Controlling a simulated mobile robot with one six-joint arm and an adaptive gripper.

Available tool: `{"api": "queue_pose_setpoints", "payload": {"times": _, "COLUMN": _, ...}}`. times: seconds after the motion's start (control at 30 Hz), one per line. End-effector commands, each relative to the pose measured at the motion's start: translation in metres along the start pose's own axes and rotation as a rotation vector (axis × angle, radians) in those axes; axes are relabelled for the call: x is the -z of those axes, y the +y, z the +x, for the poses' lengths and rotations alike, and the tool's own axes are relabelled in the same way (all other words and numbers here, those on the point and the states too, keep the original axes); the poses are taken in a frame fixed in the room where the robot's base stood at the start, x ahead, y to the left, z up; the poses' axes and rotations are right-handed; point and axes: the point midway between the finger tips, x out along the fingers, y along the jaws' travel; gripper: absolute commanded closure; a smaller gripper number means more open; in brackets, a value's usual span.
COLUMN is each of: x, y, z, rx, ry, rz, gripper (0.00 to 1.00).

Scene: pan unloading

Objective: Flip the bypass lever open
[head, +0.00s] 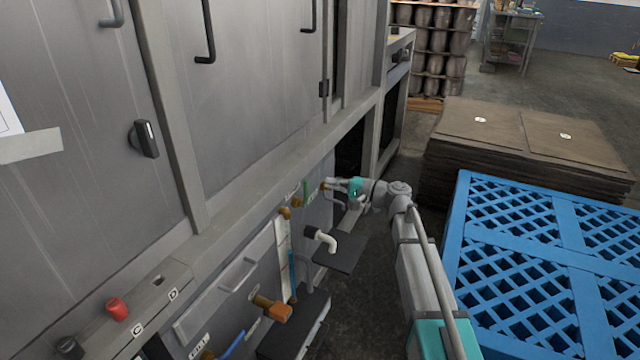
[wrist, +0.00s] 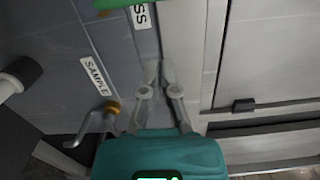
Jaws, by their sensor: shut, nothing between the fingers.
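A green bar, which looks like the bypass lever (wrist: 112,3), is cut off by the top edge of the wrist view. A label ending in "SS" (wrist: 142,15) is beside it on the grey panel. In the head view the green lever (head: 306,190) looks small and upright on the low panel. My gripper (wrist: 159,68) is shut and empty, its fingertips below the label in the wrist view and apart from the green bar. In the head view my gripper (head: 328,184) is close to the panel, to the right of the green lever. The lever's pivot is hard to make out.
A SAMPLE label (wrist: 97,75) and a bent metal spout (wrist: 92,128) are left of my fingers. A white elbow pipe (head: 328,240) and an orange-brown fitting (head: 272,308) stick out from the panel. A blue pallet (head: 480,250) stands right of my arm.

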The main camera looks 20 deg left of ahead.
Motion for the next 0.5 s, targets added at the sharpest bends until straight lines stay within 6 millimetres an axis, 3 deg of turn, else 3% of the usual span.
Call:
{"api": "queue_pose_setpoints", "payload": {"times": 0.2, "x": 0.000, "y": 0.000, "z": -0.038, "rx": 0.000, "ry": 0.002, "rz": 0.000, "gripper": 1.00}}
{"api": "queue_pose_setpoints", "payload": {"times": 0.5, "x": 0.001, "y": 0.000, "z": -0.066, "rx": 0.000, "ry": 0.001, "rz": 0.000, "gripper": 1.00}}
